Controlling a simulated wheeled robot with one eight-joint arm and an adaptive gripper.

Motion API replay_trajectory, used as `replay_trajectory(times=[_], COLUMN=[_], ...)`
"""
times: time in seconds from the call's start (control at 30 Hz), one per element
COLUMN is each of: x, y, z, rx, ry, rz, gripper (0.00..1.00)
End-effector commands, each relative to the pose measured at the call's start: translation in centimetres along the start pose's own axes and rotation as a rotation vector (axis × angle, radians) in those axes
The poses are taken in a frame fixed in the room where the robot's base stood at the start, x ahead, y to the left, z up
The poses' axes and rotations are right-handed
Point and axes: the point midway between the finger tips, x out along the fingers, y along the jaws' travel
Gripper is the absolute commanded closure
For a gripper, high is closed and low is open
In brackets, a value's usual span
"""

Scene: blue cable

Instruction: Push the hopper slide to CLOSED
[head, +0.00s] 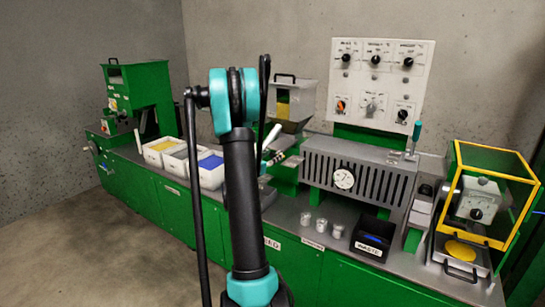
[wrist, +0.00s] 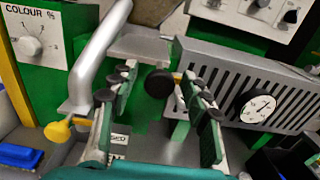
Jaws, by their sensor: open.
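The hopper (head: 290,102) stands on the bench in the head view, left of the slotted barrel cover. In the wrist view a black round knob (wrist: 160,84), which looks like the slide's knob, sits between the fingers of my gripper (wrist: 161,76). The fingers are open, one on each side of the knob; I cannot tell whether either touches it. A grey plate (wrist: 140,46) lies just beyond. A label (wrist: 119,141) ending in "SED" is partly hidden by the left finger. In the head view my arm hides most of the slide area.
White bins (head: 208,170), small cups (head: 321,224) and a black box (head: 373,240) stand on the bench.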

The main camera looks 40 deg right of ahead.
Motion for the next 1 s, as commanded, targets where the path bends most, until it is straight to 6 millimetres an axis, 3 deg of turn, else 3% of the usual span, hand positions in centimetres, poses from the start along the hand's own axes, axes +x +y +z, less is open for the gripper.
replay_trajectory(times=[0.37,0.73,1.0], x=[0.49,0.46,0.47], y=[-0.03,-0.05,-0.07], z=[0.0,0.0,0.0], rx=[0.0,0.0,0.0], ry=[0.0,0.0,0.0], rz=[0.0,-0.001,-0.001], gripper=[0.54,1.0,1.0])
